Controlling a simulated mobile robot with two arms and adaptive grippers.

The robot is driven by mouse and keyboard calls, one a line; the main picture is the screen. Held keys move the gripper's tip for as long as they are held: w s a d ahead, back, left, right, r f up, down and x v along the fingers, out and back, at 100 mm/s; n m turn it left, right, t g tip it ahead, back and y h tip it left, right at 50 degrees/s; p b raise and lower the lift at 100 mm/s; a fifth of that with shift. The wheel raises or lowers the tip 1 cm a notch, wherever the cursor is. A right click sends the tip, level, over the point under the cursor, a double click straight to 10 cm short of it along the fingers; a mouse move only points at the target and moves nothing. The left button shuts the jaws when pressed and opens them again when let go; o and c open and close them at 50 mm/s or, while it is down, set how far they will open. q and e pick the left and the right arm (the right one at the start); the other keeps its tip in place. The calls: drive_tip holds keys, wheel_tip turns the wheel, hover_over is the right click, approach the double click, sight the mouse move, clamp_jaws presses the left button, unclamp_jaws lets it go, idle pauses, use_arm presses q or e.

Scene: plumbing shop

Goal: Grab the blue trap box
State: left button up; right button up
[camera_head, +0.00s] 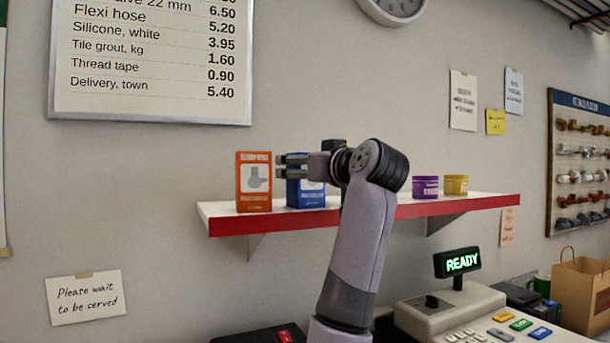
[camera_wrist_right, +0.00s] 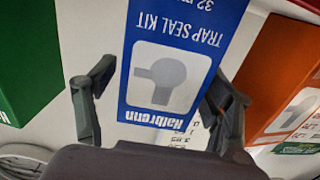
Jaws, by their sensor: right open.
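The blue trap box (camera_head: 306,198) stands upright on the wall shelf, partly hidden behind my right gripper (camera_head: 283,166) in the head view. In the right wrist view the blue box (camera_wrist_right: 178,45), marked "TRAP SEAL KIT", appears upside down. My right gripper's fingers (camera_wrist_right: 160,88) are open, one to each side of the box's lower part in that picture. I cannot tell whether either finger touches it. My left gripper is not in view.
An orange box (camera_head: 254,183) stands left of the blue one; it also shows in the wrist view (camera_wrist_right: 275,80). A green box (camera_wrist_right: 28,60) is on the other side. A cash register (camera_head: 450,312) is below.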

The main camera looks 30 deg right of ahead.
drive_tip(key=shift+s+d, duration=0.1)
drive_tip(key=shift+c, duration=0.5)
drive_tip(key=c, duration=1.3)
drive_tip(key=shift+r, duration=0.1)
